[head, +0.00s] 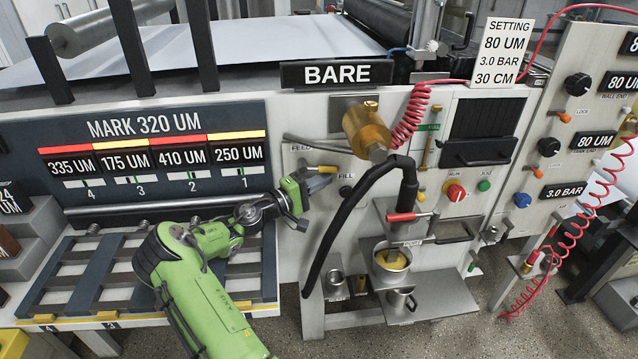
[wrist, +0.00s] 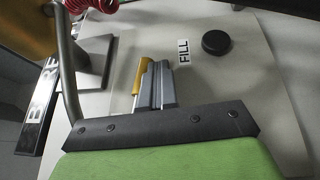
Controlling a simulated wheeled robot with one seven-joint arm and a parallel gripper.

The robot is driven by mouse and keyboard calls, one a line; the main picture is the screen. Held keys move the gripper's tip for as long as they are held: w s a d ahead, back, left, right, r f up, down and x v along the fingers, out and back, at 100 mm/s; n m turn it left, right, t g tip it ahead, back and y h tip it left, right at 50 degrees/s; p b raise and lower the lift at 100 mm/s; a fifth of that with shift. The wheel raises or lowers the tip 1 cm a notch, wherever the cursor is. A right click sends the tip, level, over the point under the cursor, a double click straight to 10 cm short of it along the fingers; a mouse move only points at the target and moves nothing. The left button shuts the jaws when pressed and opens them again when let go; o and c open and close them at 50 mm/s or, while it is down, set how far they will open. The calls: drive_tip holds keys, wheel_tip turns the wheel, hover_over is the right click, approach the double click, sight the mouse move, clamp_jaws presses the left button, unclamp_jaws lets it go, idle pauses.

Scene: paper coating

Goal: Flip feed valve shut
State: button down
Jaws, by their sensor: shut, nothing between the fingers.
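The feed valve's yellow lever (head: 322,168) is on the white panel below the partly hidden FEED label (head: 299,147). It points roughly sideways to the right. My gripper (head: 320,183) is in front of the panel, just below the lever, with its fingers shut and empty. In the wrist view the yellow lever (wrist: 143,76) lies along the left side of my shut fingers (wrist: 163,84), very close to them. I cannot tell whether they touch. The valve body is hidden behind my gripper.
The FILL label (head: 346,176) and a black knob (head: 345,190) are just right of the lever. A grey pipe (head: 315,144) runs above it. A brass fitting (head: 366,125) and a thick black hose (head: 335,235) stand out from the panel nearby. A coating cup (head: 391,262) is lower right.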

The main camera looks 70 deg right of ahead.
drive_tip(key=shift+r, duration=0.1)
idle(0.6)
drive_tip(key=p+v, duration=0.1)
drive_tip(key=v, duration=1.4)
drive_tip(key=shift+w+a, duration=0.25)
drive_tip(key=shift+w, duration=0.05)
